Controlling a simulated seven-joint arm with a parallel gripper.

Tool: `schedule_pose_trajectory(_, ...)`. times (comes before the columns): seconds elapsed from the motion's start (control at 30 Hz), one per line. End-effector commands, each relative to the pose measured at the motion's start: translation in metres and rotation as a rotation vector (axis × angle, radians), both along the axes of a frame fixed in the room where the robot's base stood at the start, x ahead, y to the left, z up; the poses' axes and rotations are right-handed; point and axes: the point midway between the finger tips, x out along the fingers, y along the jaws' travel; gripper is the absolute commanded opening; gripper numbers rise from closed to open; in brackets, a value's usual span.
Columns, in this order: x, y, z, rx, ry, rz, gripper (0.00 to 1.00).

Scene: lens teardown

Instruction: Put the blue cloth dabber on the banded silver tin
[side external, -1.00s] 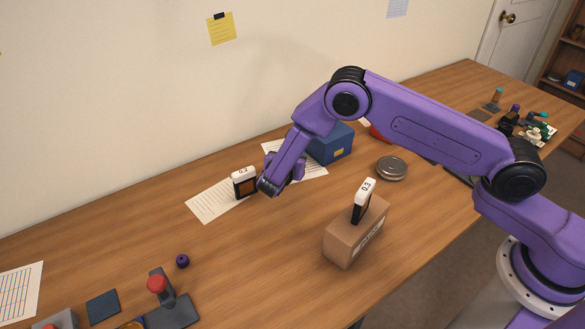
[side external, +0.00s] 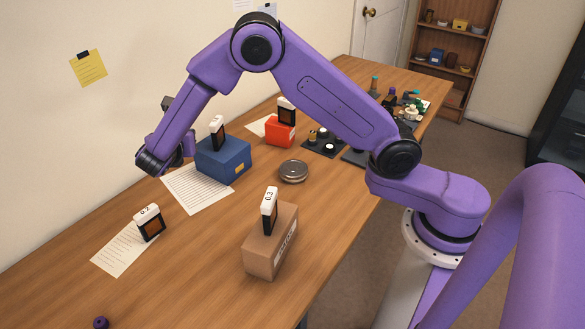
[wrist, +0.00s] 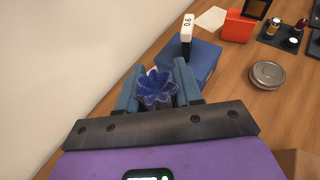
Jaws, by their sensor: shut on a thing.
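The blue cloth dabber (wrist: 154,92) has a ruffled cloth head and sits between the fingers of my gripper (wrist: 158,87) in the wrist view. My gripper is shut on it. In the side view the dabber is hidden behind my wrist, which is raised near the wall, left of the blue box. The banded silver tin (side external: 293,171) is a low round tin standing on the bare wood, right of the blue box and well apart from my gripper. It also shows at the right in the wrist view (wrist: 268,74).
A blue box (side external: 224,160) and a red box (side external: 280,132) carry upright labelled cards. A cardboard box (side external: 270,246) with a 0.3 card stands in front of the tin. A 0.2 card (side external: 149,222) stands on paper at the left. Wood around the tin is clear.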

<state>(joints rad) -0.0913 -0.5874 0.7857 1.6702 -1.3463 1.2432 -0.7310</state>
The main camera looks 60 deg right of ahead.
Motion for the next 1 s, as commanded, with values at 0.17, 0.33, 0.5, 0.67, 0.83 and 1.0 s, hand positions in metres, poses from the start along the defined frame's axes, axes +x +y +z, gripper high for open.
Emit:
schedule_pose_trajectory(0.17,-0.022,-0.022,0.000,-0.003,0.003,-0.042,0.06)
schedule_pose_trajectory(0.33,-0.053,-0.054,-0.004,-0.003,0.003,-0.107,0.06)
schedule_pose_trajectory(0.5,-0.100,-0.099,-0.008,-0.005,0.004,-0.198,0.06)
schedule_pose_trajectory(0.67,-0.153,-0.148,-0.007,-0.003,0.002,-0.297,0.06)
schedule_pose_trajectory(0.83,-0.201,-0.190,-0.004,-0.001,0.000,-0.383,0.06)
schedule_pose_trajectory(1.0,-0.235,-0.219,0.000,0.001,0.000,-0.443,0.06)
